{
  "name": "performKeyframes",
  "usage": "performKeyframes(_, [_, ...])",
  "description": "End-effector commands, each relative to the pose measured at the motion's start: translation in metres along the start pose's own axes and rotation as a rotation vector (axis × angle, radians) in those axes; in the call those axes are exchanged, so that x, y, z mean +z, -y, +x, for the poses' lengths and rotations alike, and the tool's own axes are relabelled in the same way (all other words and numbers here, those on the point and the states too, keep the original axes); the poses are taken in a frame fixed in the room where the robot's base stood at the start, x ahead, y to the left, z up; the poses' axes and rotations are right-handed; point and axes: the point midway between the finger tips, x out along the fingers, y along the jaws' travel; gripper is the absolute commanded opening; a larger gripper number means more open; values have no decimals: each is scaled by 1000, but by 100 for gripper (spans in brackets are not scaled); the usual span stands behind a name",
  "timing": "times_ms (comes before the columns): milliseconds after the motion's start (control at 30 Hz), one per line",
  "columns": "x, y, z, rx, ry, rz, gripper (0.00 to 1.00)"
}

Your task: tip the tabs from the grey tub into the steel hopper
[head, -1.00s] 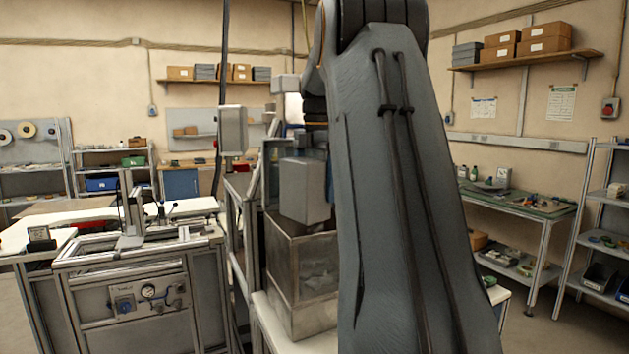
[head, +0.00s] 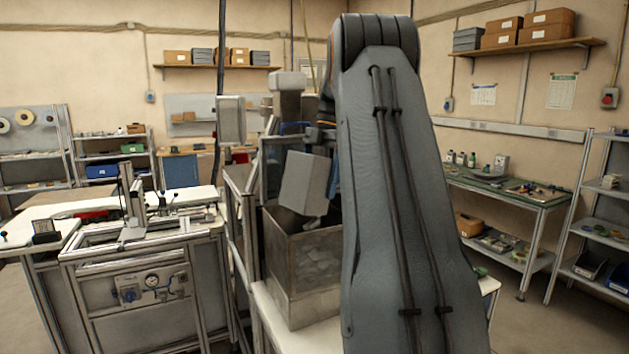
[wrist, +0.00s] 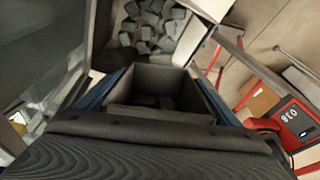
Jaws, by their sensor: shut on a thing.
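The grey tub (head: 306,183) hangs over the steel hopper (head: 282,272) in the head view, tilted, its lower end close above the opening. A pale grey patch shows just under its lower edge, too small to tell if it is tabs. In the wrist view the tub (wrist: 150,77) is between the blue fingers of my gripper (wrist: 157,88), which is shut on it. A few dark tabs (wrist: 152,101) lie in the tub. Many grey tabs (wrist: 148,28) lie in the hopper (wrist: 188,44) beyond it. In the head view my arm hides most of the gripper.
The hopper stands on a white-topped bench, beside a metal frame (head: 233,230). A machine bench (head: 140,280) stands to the left, and a side table (head: 500,205) with small items to the right. A red device (wrist: 292,120) shows at right in the wrist view.

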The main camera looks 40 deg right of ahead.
Motion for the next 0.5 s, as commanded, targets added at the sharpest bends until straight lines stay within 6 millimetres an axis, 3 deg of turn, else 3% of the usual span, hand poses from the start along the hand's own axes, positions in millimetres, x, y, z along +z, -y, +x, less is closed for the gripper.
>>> performKeyframes(333, [2, 0, -1, 1, -34, -1, 54])
performKeyframes(500, [0, -1, -3, 3, 91, -5, 54])
